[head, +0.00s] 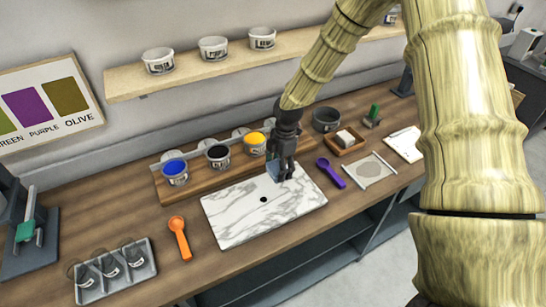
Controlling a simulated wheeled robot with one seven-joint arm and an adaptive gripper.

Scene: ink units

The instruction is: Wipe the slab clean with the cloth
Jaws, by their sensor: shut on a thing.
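A white marble slab (240,222) with grey veins lies on the wooden counter. A small dark spot (263,199) shows near the slab's middle. My gripper (281,176) is above the slab's back edge, right of its centre, pointing down. It is shut on a blue cloth (273,168), which is mostly hidden by the fingers. I cannot tell whether the cloth touches the slab.
Behind the slab, a wooden stand (205,180) holds tubs of blue (175,172), black (218,156) and yellow ink (254,143). An orange scoop (181,239) lies left of the slab, a purple scoop (331,173) right. A grey tray (117,270) of jars sits front left.

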